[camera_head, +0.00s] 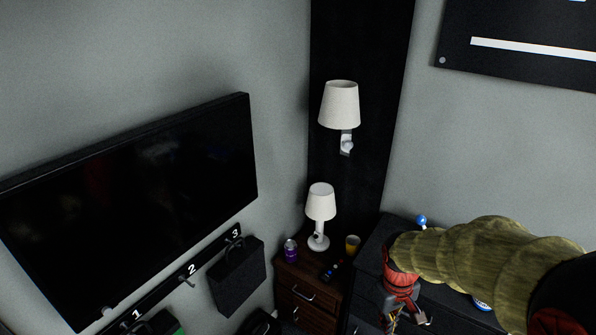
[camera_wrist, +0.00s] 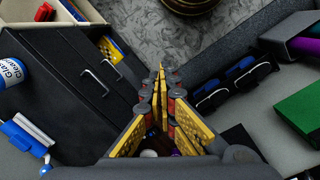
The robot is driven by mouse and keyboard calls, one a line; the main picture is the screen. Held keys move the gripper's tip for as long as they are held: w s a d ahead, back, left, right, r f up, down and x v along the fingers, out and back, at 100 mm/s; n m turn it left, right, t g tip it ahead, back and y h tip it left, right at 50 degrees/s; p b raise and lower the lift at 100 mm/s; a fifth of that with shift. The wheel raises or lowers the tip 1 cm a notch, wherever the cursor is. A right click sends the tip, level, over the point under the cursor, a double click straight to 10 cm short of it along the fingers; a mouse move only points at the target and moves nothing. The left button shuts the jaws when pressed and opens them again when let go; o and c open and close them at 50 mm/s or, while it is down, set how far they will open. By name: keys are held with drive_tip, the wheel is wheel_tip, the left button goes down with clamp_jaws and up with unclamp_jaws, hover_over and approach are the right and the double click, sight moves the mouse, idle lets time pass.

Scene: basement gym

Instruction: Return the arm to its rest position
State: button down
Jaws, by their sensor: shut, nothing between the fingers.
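My arm (camera_head: 480,258), with an olive-yellow sleeve and a red wrist, reaches in from the right of the head view. My gripper (camera_head: 393,323) hangs from it at the bottom, in front of the dark drawer cabinet (camera_head: 372,245). In the wrist view my gripper (camera_wrist: 161,72) has its yellow-padded fingers meeting at the tips, with nothing held between them. The same view shows dark drawers with metal handles to the left of the fingers and grey floor (camera_wrist: 225,45) beyond them.
A brown nightstand (camera_head: 303,296) holds a white lamp (camera_head: 320,205), a purple can (camera_head: 290,250) and a yellow cup (camera_head: 352,244). A wall television (camera_head: 140,190) and a hanging black bag (camera_head: 238,278) are left.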

drive_tip(key=s+a+r+m+t+b, duration=0.3)
drive_tip(key=s+r+t, duration=0.2)
drive_tip(key=s+r, duration=0.8)
wheel_tip(320, 180, up, 3)
drive_tip(key=shift+s+a+f+m+t+y, duration=0.2)
drive_tip(key=shift+s+a+m+t+y, duration=0.1)
drive_tip(key=shift+a+m+t+y, duration=0.1)
